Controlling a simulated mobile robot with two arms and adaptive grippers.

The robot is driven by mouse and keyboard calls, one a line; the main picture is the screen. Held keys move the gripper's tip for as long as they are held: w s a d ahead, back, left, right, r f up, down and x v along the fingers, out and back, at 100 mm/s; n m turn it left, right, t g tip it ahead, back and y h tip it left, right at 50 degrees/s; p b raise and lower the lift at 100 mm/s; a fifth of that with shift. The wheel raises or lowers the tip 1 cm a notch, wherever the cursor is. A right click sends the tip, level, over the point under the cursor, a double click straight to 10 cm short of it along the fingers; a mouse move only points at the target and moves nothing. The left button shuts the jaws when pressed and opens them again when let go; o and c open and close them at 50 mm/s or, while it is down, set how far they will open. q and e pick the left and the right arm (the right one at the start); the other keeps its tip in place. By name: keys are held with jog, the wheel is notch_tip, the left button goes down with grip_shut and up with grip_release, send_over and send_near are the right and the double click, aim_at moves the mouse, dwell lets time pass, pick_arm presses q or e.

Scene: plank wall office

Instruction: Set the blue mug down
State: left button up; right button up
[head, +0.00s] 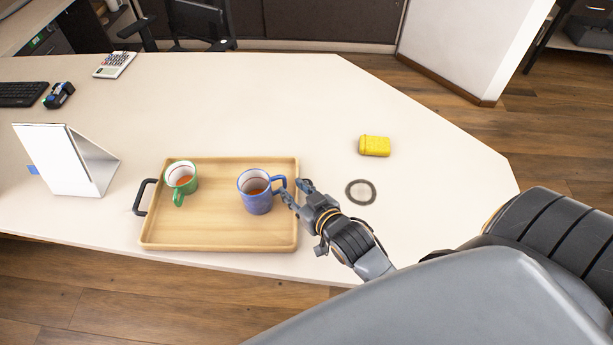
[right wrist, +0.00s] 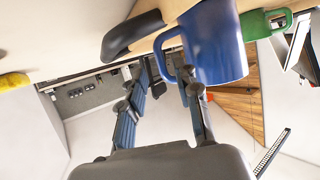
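The blue mug (head: 256,194) stands upright on the right half of the wooden tray (head: 215,232), with reddish-brown drink inside and its handle toward the right. My right gripper (head: 294,191) is at the handle, with its fingers spread apart. In the right wrist view the blue mug (right wrist: 217,45) appears upside down, its handle near the gap between the fingertips of my right gripper (right wrist: 164,72). The fingers look open and not closed on the handle; whether one touches it I cannot tell. My left gripper is not in view.
A green mug (head: 181,178) stands on the tray's left side. A grey ring (head: 361,192) and a yellow container (head: 374,146) lie right of the tray on the desk (head: 270,100). A white folded stand (head: 65,160) is at left. The desk behind the tray is clear.

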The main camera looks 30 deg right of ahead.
jog(key=v, duration=0.6)
jog(key=shift+s, duration=0.35)
jog(key=shift+r, duration=0.15)
